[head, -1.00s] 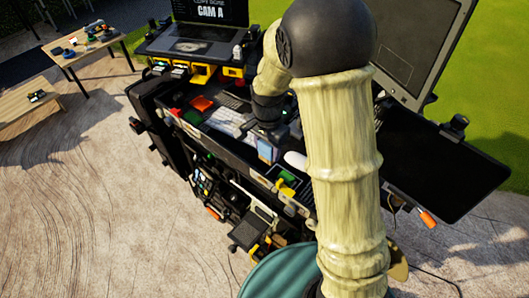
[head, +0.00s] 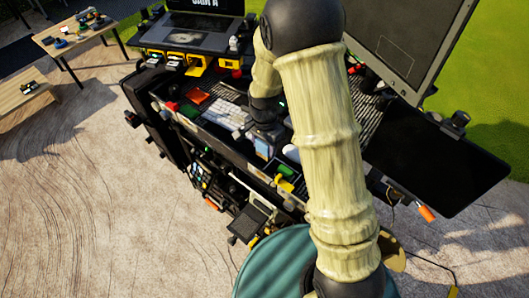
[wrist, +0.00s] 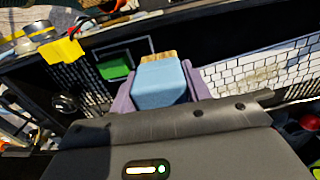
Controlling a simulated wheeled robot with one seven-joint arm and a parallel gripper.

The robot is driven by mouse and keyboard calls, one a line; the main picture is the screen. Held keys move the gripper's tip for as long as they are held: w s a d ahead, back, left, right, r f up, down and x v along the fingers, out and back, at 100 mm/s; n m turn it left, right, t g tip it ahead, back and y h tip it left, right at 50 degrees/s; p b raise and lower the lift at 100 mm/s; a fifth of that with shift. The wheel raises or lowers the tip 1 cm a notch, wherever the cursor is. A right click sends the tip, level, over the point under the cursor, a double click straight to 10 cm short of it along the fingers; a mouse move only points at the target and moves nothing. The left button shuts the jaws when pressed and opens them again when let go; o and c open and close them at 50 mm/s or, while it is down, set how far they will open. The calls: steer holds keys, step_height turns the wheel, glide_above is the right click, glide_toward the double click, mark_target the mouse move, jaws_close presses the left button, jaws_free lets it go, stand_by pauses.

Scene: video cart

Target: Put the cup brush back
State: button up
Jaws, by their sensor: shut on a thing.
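My gripper (head: 266,141) is over the cart's middle shelf, at the lower end of my arm. In the wrist view, its two purple fingers (wrist: 160,84) are shut on a light-blue block with a tan far edge, which I take to be the cup brush (wrist: 158,88). The blue part also shows in the head view (head: 261,148). The brush's underside is hidden, and I cannot tell whether it touches the shelf.
A white keyboard (head: 227,116) lies left of the gripper. A green item (head: 286,170) sits in a dark tray, near a white rounded object (head: 292,153). A large monitor (head: 410,40) stands behind right. A laptop (head: 195,22) is on the upper shelf.

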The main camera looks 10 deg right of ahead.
mark_target(265, 154)
steer(key=shift+f, duration=0.3)
steer(key=shift+f, duration=0.1)
steer(key=shift+f+p, duration=0.65)
steer(key=shift+f, duration=1.3)
steer(key=shift+f, duration=0.2)
steer(key=o, duration=0.9)
steer(key=shift+o, duration=0.2)
steer(key=shift+r, duration=0.1)
